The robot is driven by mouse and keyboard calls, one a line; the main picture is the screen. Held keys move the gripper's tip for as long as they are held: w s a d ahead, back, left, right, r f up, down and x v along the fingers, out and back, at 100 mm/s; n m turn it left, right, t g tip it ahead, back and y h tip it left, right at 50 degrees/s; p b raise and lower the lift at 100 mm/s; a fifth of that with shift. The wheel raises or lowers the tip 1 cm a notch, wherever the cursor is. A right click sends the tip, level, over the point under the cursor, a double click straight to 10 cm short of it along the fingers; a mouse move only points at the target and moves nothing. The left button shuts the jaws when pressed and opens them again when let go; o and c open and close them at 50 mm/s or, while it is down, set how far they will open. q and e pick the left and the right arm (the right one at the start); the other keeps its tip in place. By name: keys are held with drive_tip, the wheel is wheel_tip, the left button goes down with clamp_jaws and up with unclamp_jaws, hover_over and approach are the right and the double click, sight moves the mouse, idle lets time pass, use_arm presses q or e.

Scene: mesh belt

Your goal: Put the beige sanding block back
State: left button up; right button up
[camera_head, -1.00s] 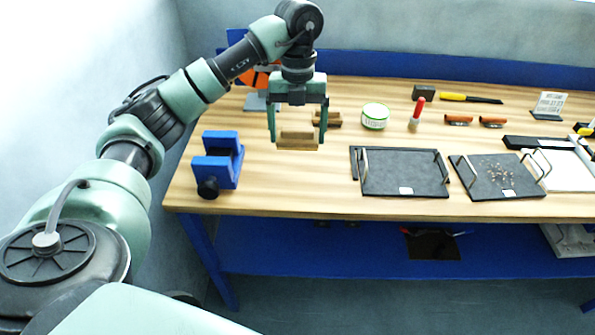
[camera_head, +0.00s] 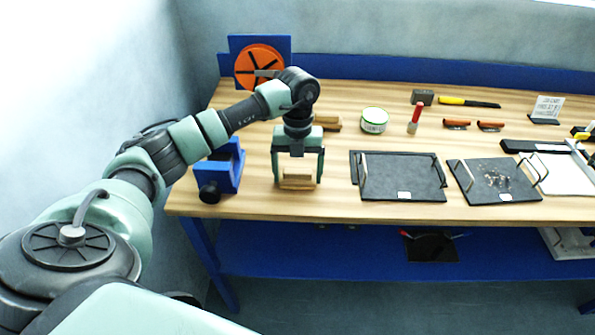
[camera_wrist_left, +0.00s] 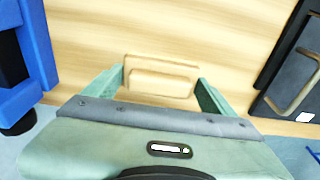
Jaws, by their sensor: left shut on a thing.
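The beige sanding block (camera_head: 298,177) is between the fingers of my left gripper (camera_head: 298,183), low over the front of the wooden bench, between the blue vise and the black tray. In the left wrist view the block (camera_wrist_left: 160,77) lies lengthwise between the two green fingers (camera_wrist_left: 162,90), which are shut on it. I cannot tell whether its underside touches the bench. My right gripper is not in view.
A blue vise (camera_head: 228,172) stands left of my gripper. A black tray (camera_head: 403,177) with handles lies to the right. Wooden blocks (camera_head: 328,122) and a white-green tin (camera_head: 374,120) stand behind. Bare bench (camera_head: 335,165) lies around the gripper.

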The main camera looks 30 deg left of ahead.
use_arm(q)
drive_tip(key=o, duration=1.1)
drive_tip(key=shift+f, duration=0.1)
drive_tip(key=shift+o, duration=0.2)
drive_tip(key=shift+r, duration=0.2)
drive_tip(key=shift+w+r, duration=0.1)
drive_tip(key=shift+r, duration=0.15)
wheel_tip(320, 180, up, 11)
drive_tip(key=w+b, duration=0.1)
drive_tip(key=b, duration=0.1)
drive_tip(key=shift+a+r, duration=0.2)
drive_tip(key=shift+a, duration=0.2)
